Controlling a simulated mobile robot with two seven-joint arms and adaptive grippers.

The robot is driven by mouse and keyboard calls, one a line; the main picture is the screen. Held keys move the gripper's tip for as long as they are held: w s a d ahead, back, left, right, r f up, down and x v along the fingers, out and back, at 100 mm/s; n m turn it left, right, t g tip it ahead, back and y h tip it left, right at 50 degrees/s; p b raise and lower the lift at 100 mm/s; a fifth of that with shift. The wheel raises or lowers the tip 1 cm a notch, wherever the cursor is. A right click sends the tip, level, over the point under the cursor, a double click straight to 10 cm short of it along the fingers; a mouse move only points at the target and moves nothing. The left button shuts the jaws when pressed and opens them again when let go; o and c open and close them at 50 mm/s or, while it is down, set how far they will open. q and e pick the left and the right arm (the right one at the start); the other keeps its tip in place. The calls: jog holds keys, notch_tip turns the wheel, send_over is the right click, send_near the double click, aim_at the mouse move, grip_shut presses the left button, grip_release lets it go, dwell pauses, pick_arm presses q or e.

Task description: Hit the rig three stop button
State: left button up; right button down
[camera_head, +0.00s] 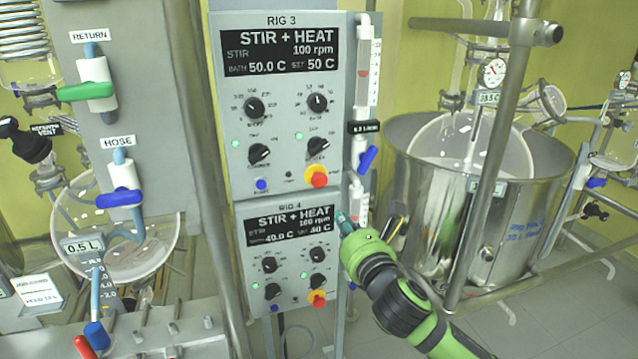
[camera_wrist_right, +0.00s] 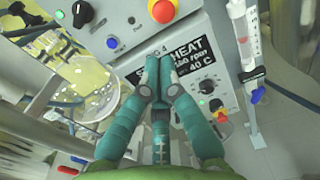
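The rig 3 panel (camera_head: 282,100) is a grey box with a lit display reading STIR + HEAT. Its stop button (camera_head: 316,177) is a red cap on a yellow collar at the panel's lower right. It also shows at the top edge of the right wrist view (camera_wrist_right: 163,11). My right gripper (camera_head: 342,218) is below and a little right of that button, in front of the upper right of the rig 4 panel. In the wrist view its teal fingertips (camera_wrist_right: 158,60) are together and empty, just below the button in the picture. My left gripper is not in view.
The rig 4 panel (camera_head: 262,256) sits directly below, with a similar stop button (camera_head: 318,299). A flow tube (camera_head: 366,75) with a blue valve handle (camera_head: 368,159) stands right of rig 3. A steel vessel (camera_head: 415,215) and a slanted pole (camera_head: 490,180) are further right.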

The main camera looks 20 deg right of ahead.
jog(key=p, duration=0.2)
send_near(317, 183)
jog(key=w, duration=0.5)
jog(key=shift+r, duration=0.1)
jog(key=shift+w+a+p, duration=0.1)
jog(key=shift+w+p, duration=0.25)
jog(key=shift+w, duration=0.7)
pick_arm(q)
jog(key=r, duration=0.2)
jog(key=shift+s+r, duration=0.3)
